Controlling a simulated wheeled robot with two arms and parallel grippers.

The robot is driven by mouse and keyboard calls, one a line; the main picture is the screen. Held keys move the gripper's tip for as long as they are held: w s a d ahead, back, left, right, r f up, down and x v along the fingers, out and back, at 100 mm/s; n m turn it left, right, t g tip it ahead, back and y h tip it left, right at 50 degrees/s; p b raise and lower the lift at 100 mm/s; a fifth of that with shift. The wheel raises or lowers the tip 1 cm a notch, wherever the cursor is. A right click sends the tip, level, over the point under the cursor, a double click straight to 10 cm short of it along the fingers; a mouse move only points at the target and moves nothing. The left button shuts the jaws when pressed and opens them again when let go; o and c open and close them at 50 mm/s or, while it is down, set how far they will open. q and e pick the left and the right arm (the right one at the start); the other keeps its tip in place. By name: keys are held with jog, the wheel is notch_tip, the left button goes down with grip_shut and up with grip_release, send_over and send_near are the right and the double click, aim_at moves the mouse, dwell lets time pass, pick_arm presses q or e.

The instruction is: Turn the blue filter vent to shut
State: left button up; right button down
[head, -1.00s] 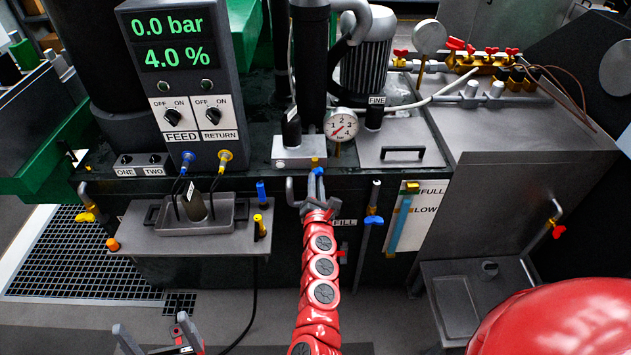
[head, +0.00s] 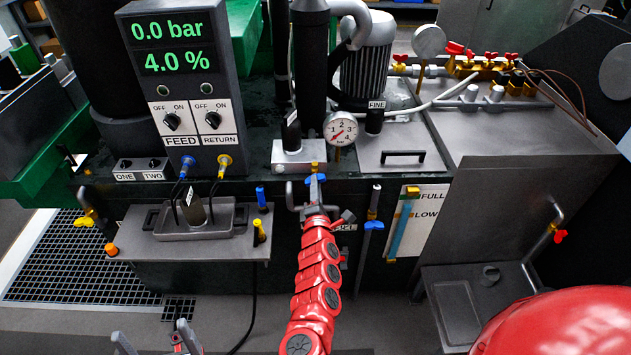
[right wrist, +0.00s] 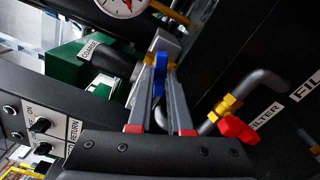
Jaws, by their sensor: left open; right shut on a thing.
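The blue filter vent handle (head: 316,178) is on the front of the machine, below the small grey block with a yellow fitting. My right gripper (head: 314,186) is on it, coming up from below. In the right wrist view the blue handle (right wrist: 158,76) stands between the two grey fingers of my right gripper (right wrist: 160,65), which are shut on it. Its yellow stem shows just beyond. My left gripper (head: 153,340) is open and empty at the bottom left, well away from the vent and partly cut off by the frame edge.
A red-handled valve (right wrist: 238,128) on a bent pipe sits close beside my right gripper, near a FILTER label. Another blue-handled valve (head: 373,225) hangs to the right. A tray shelf (head: 190,245) juts out to the left. The display (head: 172,45) reads 0.0 bar and 4.0 %.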

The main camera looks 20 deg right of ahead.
jog(key=m+p, duration=0.2)
jog(key=m, duration=0.2)
jog(key=shift+p, duration=0.3)
jog(key=c, duration=0.7)
grip_release()
jog(key=shift+p+v, duration=0.95)
jog(key=p+v, duration=0.2)
jog(key=v, duration=0.3)
jog(key=shift+p, duration=0.4)
